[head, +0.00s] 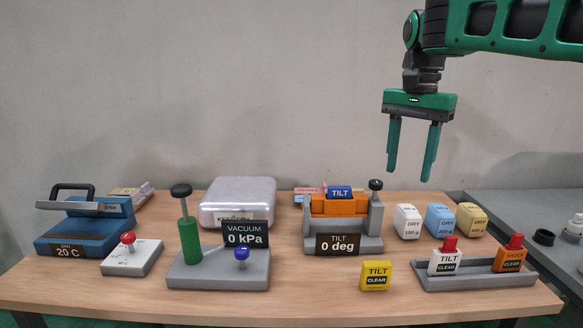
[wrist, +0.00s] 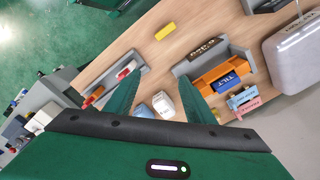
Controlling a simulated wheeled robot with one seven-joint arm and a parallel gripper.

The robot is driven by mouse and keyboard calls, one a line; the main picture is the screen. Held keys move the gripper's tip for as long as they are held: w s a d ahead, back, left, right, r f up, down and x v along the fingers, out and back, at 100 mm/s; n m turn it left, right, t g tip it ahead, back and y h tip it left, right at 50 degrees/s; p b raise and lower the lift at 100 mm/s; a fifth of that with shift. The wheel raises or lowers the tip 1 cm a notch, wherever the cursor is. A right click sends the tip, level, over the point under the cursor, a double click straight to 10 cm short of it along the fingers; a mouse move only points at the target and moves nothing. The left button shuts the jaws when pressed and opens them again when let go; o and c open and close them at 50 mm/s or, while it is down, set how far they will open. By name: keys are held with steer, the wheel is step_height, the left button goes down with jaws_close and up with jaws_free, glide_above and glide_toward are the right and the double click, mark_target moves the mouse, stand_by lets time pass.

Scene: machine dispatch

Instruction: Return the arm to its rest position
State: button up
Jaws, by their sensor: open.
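My gripper (head: 410,158) hangs from my green and black arm in the upper right of the head view. Its two green fingers point down, apart, with nothing between them. It is well above the right part of the wooden table (head: 300,290). In the wrist view, my gripper's fingers (wrist: 158,98) stand apart over the table, partly hiding the small blocks below.
A vacuum device (head: 220,265), silver case (head: 238,195) and blue press (head: 85,228) stand farther left. The air around my gripper is clear.

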steer(key=s+d+f+n, duration=0.1)
steer(key=s+d+f, duration=1.1)
steer(key=s+d, duration=0.3)
steer(key=s+d+f+n, duration=0.1)
steer(key=s+f, duration=1)
steer(key=s, duration=0.3)
steer(key=shift+s+d+n, duration=0.15)
steer(key=shift+d+n, duration=0.15)
steer(key=shift+r, duration=0.1)
steer(key=shift+w+f, duration=0.25)
steer(key=shift+w, duration=0.35)
